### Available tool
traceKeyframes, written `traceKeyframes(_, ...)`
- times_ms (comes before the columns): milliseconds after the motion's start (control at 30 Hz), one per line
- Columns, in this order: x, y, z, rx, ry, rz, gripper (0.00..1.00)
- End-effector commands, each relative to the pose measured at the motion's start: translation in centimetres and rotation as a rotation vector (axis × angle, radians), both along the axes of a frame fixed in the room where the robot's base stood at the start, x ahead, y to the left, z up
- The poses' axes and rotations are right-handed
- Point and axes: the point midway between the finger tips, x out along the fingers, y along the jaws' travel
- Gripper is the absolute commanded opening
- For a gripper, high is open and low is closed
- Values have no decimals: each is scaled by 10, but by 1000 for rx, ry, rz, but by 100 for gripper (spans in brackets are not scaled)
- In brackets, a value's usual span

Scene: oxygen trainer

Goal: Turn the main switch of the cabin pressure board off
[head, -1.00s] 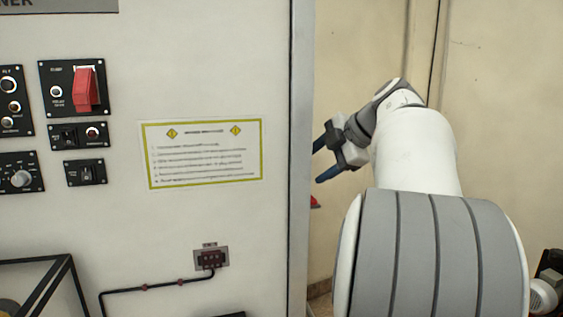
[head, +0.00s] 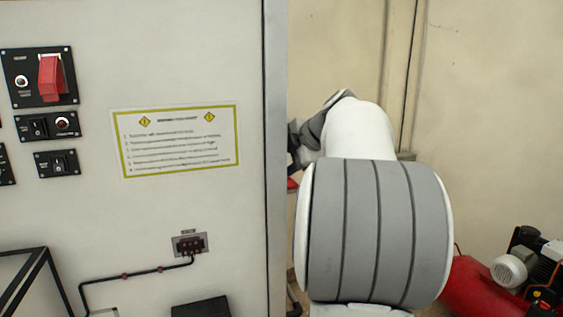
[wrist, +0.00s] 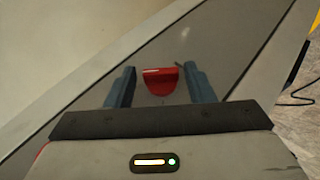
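In the wrist view, a red switch-like part (wrist: 162,84) with a pale mark stands out from a grey panel. My gripper (wrist: 159,68) is open, with one blue finger on each side of it in the picture and gaps to both. I cannot tell whether the fingertips reach around it or stop short. In the head view, my gripper is mostly hidden past the cabinet's right edge and behind my arm. A small red piece (head: 291,184) shows just beyond that edge. No readable label shows whether this is the main switch.
The cabinet front (head: 200,60) carries a red-covered switch (head: 52,77), small rocker switches (head: 59,163) and a notice sheet (head: 177,142). A red tank machine (head: 480,290) stands on the floor at right. A beige wall is behind my arm.

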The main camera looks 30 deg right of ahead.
Motion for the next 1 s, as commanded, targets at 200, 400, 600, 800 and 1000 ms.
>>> traceKeyframes(200, 0, 0, 0, 0, 0, 0, 30)
traceKeyframes(400, 0, 0, 1, -1, -1, -1, 14)
traceKeyframes(600, -1, 1, 0, -2, -10, -2, 12)
traceKeyframes(800, -2, 0, -3, -19, -69, -2, 12)
traceKeyframes(1000, -4, 0, -9, -51, -199, -4, 12)
